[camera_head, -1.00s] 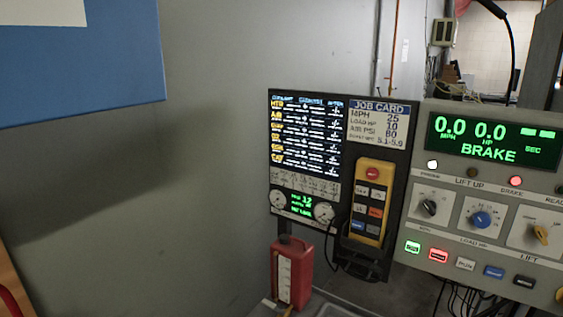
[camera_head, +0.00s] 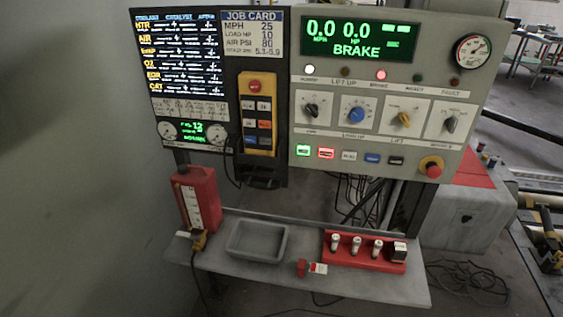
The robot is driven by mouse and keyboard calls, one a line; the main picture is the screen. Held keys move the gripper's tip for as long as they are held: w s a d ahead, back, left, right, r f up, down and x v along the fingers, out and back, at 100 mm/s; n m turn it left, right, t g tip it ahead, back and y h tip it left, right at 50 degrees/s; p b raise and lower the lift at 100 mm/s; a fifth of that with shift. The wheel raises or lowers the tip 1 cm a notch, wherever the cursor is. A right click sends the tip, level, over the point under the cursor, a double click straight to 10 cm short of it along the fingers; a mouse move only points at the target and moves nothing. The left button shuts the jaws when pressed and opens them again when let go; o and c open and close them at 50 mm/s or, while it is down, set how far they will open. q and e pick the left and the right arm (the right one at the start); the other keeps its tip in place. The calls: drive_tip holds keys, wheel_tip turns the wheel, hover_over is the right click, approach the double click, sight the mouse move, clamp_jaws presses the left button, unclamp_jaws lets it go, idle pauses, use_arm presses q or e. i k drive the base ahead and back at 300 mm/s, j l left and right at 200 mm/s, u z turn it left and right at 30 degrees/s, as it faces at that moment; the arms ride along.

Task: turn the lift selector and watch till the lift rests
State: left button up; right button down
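The control panel (camera_head: 480,92) fills the upper right. Its yellow knob (camera_head: 404,119), third in the row of knobs, appears to be the lift selector; the small lettering is hard to read. The green display (camera_head: 359,40) reads 0.0 MPH, 0.0 HP and BRAKE. A white lamp (camera_head: 310,69) and a red lamp (camera_head: 381,75) are lit; the other lamps look dark. The lift itself cannot be made out. Neither gripper is in view.
A red emergency button (camera_head: 431,166) sits low on the panel. Below, a shelf (camera_head: 350,284) holds a grey tray (camera_head: 257,241), a red rack (camera_head: 364,251) and a red can (camera_head: 196,199).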

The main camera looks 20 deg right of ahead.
sight(403, 118)
drive_tip(key=z, duration=1.45)
